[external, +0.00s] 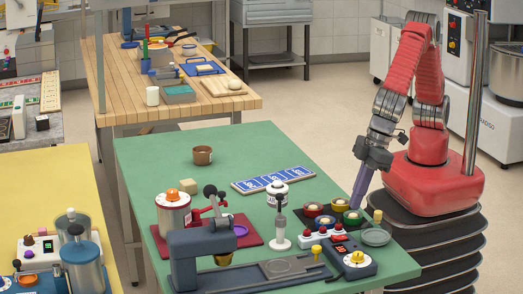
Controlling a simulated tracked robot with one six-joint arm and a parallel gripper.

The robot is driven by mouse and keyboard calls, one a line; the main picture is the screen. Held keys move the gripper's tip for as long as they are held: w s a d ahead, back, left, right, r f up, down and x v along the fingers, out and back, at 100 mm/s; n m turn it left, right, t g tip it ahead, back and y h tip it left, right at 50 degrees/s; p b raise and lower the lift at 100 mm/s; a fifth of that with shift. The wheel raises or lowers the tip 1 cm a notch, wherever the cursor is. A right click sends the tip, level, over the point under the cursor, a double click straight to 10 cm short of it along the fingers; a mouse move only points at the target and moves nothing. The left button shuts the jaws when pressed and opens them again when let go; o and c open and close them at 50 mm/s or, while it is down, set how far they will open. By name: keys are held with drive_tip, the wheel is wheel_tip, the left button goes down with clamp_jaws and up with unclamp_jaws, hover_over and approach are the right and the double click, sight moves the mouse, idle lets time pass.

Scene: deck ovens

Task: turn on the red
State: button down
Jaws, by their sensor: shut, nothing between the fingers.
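A dark board (333,206) on the green table carries several round coloured pieces, like push buttons or small dishes. The red one (313,209) is at the back left of the board. Small red knobs (322,230) show on a white-and-red unit just in front of the board. My gripper (356,205) points down at the board's right side, over or beside the green pieces, apart from the red one. Its fingers are shut and empty. I cannot tell whether it touches anything.
A blue card strip (273,180) lies behind. The table's back right is clear.

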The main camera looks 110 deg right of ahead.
sight(335, 237)
drive_tip(key=v, duration=0.5)
drive_tip(key=shift+s+r, duration=0.3)
drive_tip(key=shift+s, duration=0.05)
drive_tip(key=shift+w+a+r+t, duration=0.15)
drive_tip(key=shift+w+t, duration=0.15)
drive_tip(key=shift+w, duration=0.55)
drive_tip(key=x, duration=1.4)
